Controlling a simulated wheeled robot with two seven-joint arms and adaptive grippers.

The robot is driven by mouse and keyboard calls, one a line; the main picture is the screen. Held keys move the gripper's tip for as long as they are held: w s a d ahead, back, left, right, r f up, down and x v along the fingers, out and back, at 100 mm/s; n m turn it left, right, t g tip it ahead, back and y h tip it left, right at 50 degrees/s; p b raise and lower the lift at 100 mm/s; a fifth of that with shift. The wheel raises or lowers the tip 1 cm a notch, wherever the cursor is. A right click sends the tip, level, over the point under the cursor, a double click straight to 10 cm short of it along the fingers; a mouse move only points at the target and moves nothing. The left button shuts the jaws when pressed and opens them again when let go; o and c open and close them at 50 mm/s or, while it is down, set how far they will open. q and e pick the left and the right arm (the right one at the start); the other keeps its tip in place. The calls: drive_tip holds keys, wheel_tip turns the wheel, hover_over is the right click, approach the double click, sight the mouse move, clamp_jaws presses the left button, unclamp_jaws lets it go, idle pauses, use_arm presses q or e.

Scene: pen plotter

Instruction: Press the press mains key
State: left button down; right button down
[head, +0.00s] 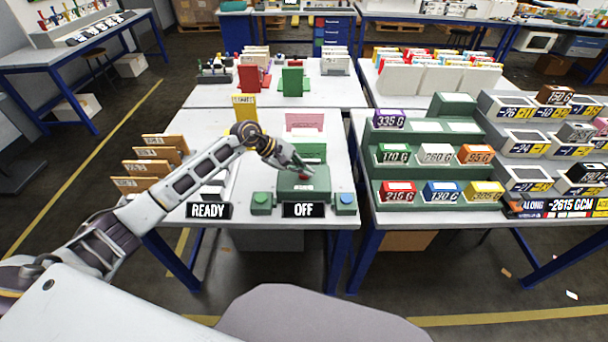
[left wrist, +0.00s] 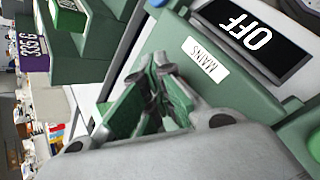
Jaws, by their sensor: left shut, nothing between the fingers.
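The press mains key is on a green box (head: 302,190) near the table's front edge. A bit of red, perhaps the key (head: 306,173), shows just under my left gripper (head: 304,168). In the left wrist view, a white MAINS label (left wrist: 205,60) sits on the box just beyond the fingertips of my left gripper (left wrist: 158,68). The gripper is shut and empty, pointing down at the box top. The fingers hide the key there, and I cannot tell whether they touch it. A black sign (head: 303,210) on the box front reads OFF. My right gripper is not in view.
A green block with a green button (head: 262,199) stands left of the box, and one with a blue button (head: 345,199) stands right. A READY sign (head: 209,211) is further left. Stepped green shelves with labelled weights (head: 437,155) stand on the table to the right.

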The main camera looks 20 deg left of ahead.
sight(304, 177)
use_arm(q)
drive_tip(key=shift+r, duration=0.3)
idle(0.5)
drive_tip(key=shift+r, duration=0.1)
drive_tip(key=shift+r+p, duration=0.8)
drive_tip(key=shift+r, duration=2.15)
